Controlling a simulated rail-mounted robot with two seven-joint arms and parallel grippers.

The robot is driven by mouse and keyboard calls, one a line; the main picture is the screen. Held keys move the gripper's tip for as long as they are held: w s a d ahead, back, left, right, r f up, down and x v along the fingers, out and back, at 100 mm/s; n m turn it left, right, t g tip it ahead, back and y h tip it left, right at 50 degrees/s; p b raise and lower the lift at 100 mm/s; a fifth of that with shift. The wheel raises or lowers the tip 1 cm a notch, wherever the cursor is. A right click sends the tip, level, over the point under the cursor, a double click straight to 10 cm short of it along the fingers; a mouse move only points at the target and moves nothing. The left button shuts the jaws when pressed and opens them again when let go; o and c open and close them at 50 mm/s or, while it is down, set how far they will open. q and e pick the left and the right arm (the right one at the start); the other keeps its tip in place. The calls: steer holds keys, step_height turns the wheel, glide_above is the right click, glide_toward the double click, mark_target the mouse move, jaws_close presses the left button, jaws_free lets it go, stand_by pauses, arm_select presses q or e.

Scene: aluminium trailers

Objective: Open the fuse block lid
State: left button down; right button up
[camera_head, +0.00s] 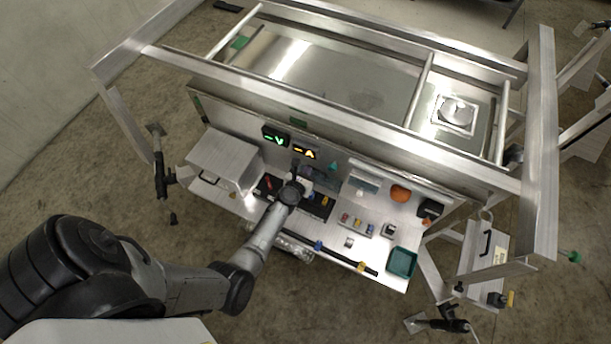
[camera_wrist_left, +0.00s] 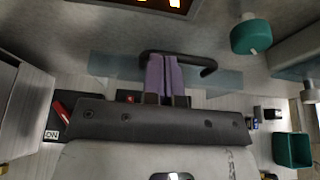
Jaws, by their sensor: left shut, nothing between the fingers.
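The fuse block lid (camera_wrist_left: 112,64) is a see-through bluish panel with a black bar handle (camera_wrist_left: 197,60), seen across the upper middle of the left wrist view. In the head view the lid (camera_head: 322,178) shows partly, beside and behind my gripper, on the panel below the lit displays. My left gripper (camera_wrist_left: 165,76) has purple fingers, pressed together with nothing between them. Its fingertips overlap the left part of the handle in the picture; I cannot tell whether they touch it. In the head view the left gripper (camera_head: 295,176) reaches the panel from above. The right gripper is not in view.
A grey metal box (camera_head: 222,160) stands left of the gripper. To the right are an orange knob (camera_head: 400,193), several small coloured fuses (camera_head: 357,224) and a green tray (camera_head: 401,263). A teal knob (camera_wrist_left: 251,37) sits right of the handle. The trailer frame (camera_head: 330,95) rises behind.

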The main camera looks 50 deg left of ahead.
arm_select(q)
steer(key=shift+w+a+r, duration=0.1)
steer(key=shift+w, duration=0.2)
stand_by(0.4)
steer(key=r+p+v, duration=0.2)
steer(key=p+v, duration=0.4)
steer(key=v, duration=0.3)
steer(key=shift+r, duration=0.15)
steer(key=shift+w, duration=0.1)
